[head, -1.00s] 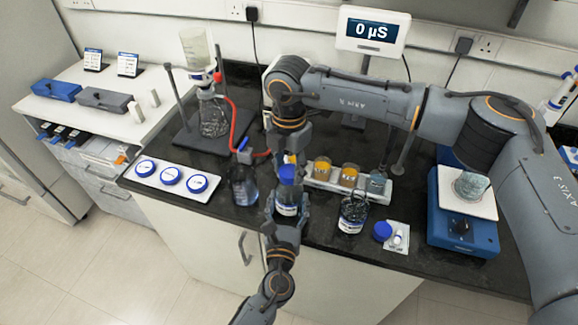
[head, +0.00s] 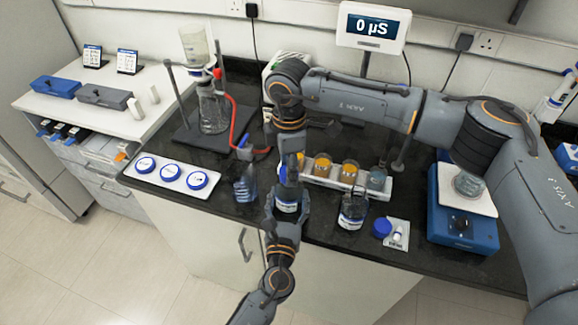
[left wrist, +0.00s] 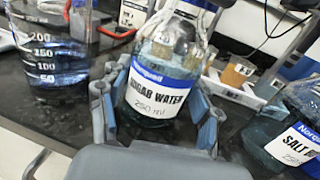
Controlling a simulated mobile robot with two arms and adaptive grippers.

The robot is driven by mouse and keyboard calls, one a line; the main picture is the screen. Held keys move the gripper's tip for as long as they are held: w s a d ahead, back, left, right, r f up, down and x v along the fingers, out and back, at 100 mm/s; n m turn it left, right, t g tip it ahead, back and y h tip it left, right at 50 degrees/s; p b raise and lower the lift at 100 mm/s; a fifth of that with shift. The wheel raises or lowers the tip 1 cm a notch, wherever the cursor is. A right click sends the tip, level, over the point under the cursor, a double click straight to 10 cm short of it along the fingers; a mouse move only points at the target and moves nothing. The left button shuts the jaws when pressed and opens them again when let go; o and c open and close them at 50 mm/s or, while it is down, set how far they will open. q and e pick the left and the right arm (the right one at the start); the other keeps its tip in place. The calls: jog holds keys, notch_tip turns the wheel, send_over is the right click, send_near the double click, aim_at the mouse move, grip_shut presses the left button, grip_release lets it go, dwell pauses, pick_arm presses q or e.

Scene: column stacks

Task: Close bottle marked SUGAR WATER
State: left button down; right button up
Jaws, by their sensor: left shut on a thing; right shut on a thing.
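The clear bottle marked SUGAR WATER (left wrist: 158,90) stands upright at the counter's front edge. It also shows in the head view (head: 287,206), with clear liquid in it. My left gripper (head: 286,196) is shut around its body from the front; the fingers flank the label in the left wrist view (left wrist: 160,115). My right gripper (head: 290,166) points down from above and is shut on a blue cap (head: 283,174) right over the bottle's mouth. The fingers largely hide the cap. I cannot tell whether the cap is seated on the neck.
A SALT WATER bottle (left wrist: 298,140) stands open to the right, near a loose blue cap (head: 382,228). A beaker (head: 245,184) stands close on the left. A rack of orange jars (head: 335,180) is behind. A blue balance (head: 462,228) stands farther right.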

jog(key=m, duration=0.5)
jog(key=shift+m, duration=0.4)
jog(key=o, duration=0.8)
jog(key=shift+r, duration=0.1)
jog(key=shift+r, duration=2.2)
jog(key=shift+c, duration=0.2)
